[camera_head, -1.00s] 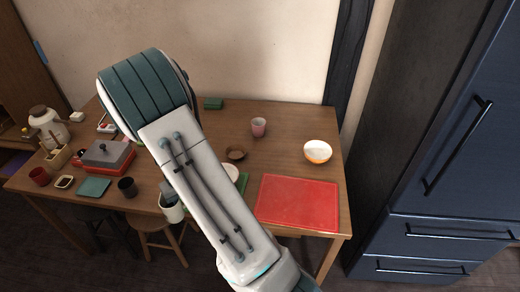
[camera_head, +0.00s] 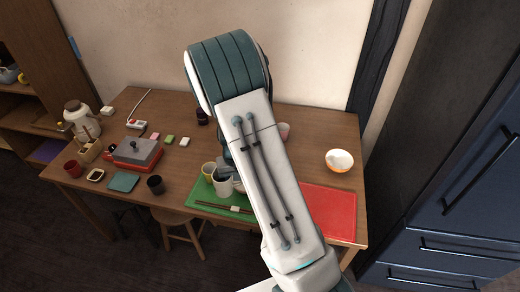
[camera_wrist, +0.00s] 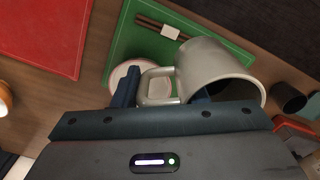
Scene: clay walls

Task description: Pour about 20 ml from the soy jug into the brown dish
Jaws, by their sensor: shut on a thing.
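My gripper (camera_wrist: 165,92) is shut on a pale grey, handled jug (camera_wrist: 205,66), shaped like a mug. In the wrist view one dark finger stands beside its handle, and its mouth is partly hidden by the gripper body. I cannot make out the brown dish now; my arm covers much of the table's middle in the head view.
A pale round plate (camera_wrist: 128,74) and chopsticks (camera_wrist: 160,27) lie on the green mat. A red mat (camera_head: 330,209), white-orange bowl (camera_head: 339,161), dark jar (camera_head: 202,117) and black cup (camera_head: 156,185) are around.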

